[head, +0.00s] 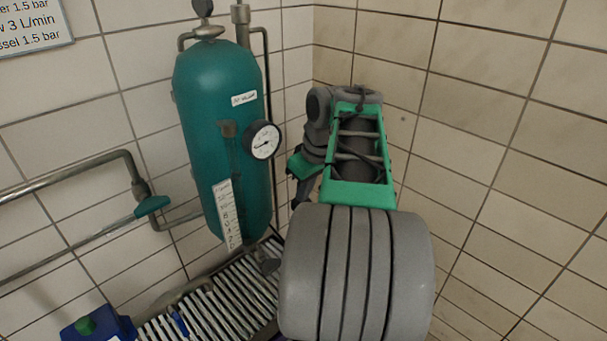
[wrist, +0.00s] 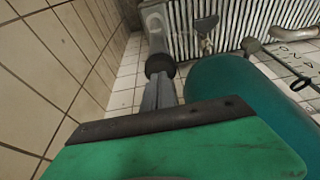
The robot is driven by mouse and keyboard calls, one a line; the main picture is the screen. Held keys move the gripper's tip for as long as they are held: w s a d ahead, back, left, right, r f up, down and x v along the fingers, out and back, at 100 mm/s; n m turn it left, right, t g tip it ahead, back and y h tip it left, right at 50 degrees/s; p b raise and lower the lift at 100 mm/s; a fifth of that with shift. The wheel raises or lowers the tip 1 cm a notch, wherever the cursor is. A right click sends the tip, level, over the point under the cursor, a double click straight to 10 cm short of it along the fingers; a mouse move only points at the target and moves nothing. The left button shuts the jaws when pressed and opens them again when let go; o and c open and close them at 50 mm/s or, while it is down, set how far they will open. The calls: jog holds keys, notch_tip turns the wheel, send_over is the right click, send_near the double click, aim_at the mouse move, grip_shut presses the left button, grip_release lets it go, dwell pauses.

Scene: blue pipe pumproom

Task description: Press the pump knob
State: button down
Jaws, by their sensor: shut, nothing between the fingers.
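A blue box-shaped pump (head: 103,331) with a green round knob (head: 85,325) on top stands at the bottom left of the head view, partly cut off by the frame edge. The knob is not seen in the wrist view. My gripper (head: 299,190) is in the middle of the head view, right of the teal tank, well to the right of and apart from the knob. It is partly hidden behind my arm. In the wrist view my gripper (wrist: 160,72) points down past the tank with its fingers together and nothing held.
The teal tank (head: 213,90), with a round gauge (head: 262,139), stands between my gripper and the pump; it fills the right of the wrist view (wrist: 235,85). Pipes with a green valve handle (head: 152,206) run along the left wall. A slatted grate (head: 235,289) lies below. Tiled walls meet behind.

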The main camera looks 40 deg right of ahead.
jog(key=shift+s+a+f, duration=0.1)
jog(key=shift+f, duration=0.15)
notch_tip(320, 180, up, 5)
jog(key=p, duration=0.4)
jog(key=shift+p, duration=0.35)
jog(key=p+v, duration=0.3)
jog(key=v, duration=0.6)
jog(key=shift+r, duration=0.25)
notch_tip(320, 180, up, 6)
jog(key=p, duration=0.6)
jog(key=b+x, duration=0.2)
jog(key=x, duration=0.2)
jog(key=b+x, duration=0.2)
jog(key=x, duration=0.2)
jog(key=s+b+x, duration=0.1)
jog(key=b+x, duration=0.1)
jog(key=x, duration=0.3)
jog(key=shift+f, duration=0.75)
